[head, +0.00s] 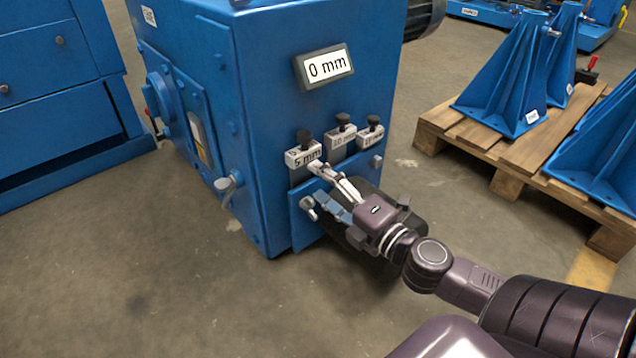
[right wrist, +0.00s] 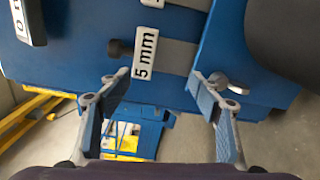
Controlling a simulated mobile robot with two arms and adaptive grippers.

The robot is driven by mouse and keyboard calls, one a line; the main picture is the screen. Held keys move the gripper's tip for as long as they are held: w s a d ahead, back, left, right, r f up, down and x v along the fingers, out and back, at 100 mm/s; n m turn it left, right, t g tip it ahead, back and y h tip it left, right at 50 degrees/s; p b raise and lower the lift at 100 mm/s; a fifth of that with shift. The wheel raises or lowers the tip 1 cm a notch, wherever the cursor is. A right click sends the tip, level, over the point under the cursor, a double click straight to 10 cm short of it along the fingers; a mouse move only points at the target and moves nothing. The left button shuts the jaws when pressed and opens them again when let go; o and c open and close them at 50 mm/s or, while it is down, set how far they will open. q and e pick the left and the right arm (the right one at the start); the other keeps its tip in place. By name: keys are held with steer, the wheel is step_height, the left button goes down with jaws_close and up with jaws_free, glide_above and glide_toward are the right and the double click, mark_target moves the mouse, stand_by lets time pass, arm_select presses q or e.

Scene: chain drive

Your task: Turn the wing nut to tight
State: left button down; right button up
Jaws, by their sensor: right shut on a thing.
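A small grey wing nut (head: 309,206) sits on the lower blue plate on the machine's front. In the right wrist view the wing nut (right wrist: 238,88) shows partly, just outside the right-hand finger. My right gripper (head: 322,180) is in front of the machine, one fingertip close under the white 5 mm block (head: 304,157) and the other by the blue plate. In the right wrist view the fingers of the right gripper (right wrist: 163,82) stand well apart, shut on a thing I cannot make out. My left gripper is out of view.
A display (head: 329,66) on the blue machine reads 0 mm. Two more white blocks with black knobs stand right of the 5 mm block. Another grey handle-like fitting (head: 228,183) is at the machine's left. A wooden pallet (head: 505,167) bears blue brackets at right. The left floor is clear.

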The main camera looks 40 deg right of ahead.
steer(key=shift+s, duration=0.4)
steer(key=c, duration=0.3)
steer(key=shift+s+d+f, duration=0.1)
steer(key=shift+s, duration=0.9)
steer(key=shift+s+d+f, duration=0.1)
steer(key=shift+s+f, duration=0.05)
steer(key=shift+s, duration=0.8)
steer(key=shift+s+d+f, duration=0.1)
steer(key=shift+s, duration=0.9)
steer(key=shift+p, duration=0.55)
